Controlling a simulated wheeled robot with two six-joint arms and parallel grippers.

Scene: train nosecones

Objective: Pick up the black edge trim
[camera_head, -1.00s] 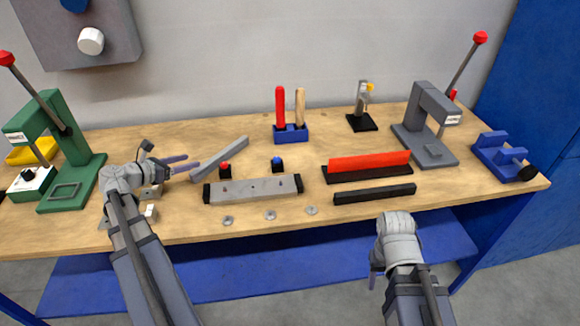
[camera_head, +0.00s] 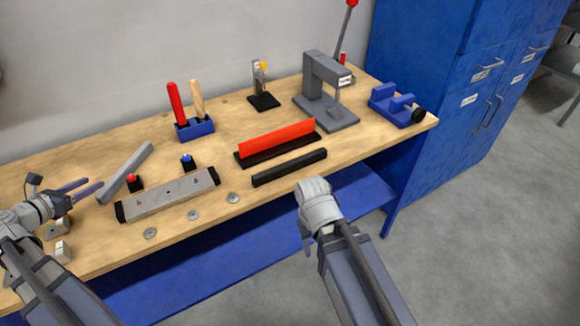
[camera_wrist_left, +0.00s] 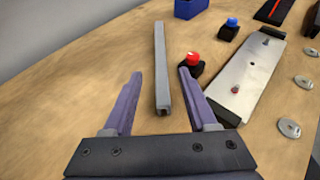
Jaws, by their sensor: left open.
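The black edge trim (camera_head: 290,167) is a long, thin black bar near the front edge of the workbench, right of centre in the head view. It lies in front of the red strip on its black base. My left gripper (camera_head: 93,188) is at the left side of the bench, far from the trim. In the left wrist view the left gripper (camera_wrist_left: 160,74) is open and empty, its two purple fingers spread. My right gripper (camera_head: 304,242) hangs in front of the bench edge below the trim; its fingers are mostly hidden by the wrist.
A grey bar (camera_head: 126,172) lies beyond my left fingers. A metal plate with black ends (camera_head: 170,196) and several washers (camera_head: 193,215) lie left of the trim. The red strip (camera_head: 277,137) stands behind it. A grey press (camera_head: 325,90) and blue fixture (camera_head: 394,105) stand at right.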

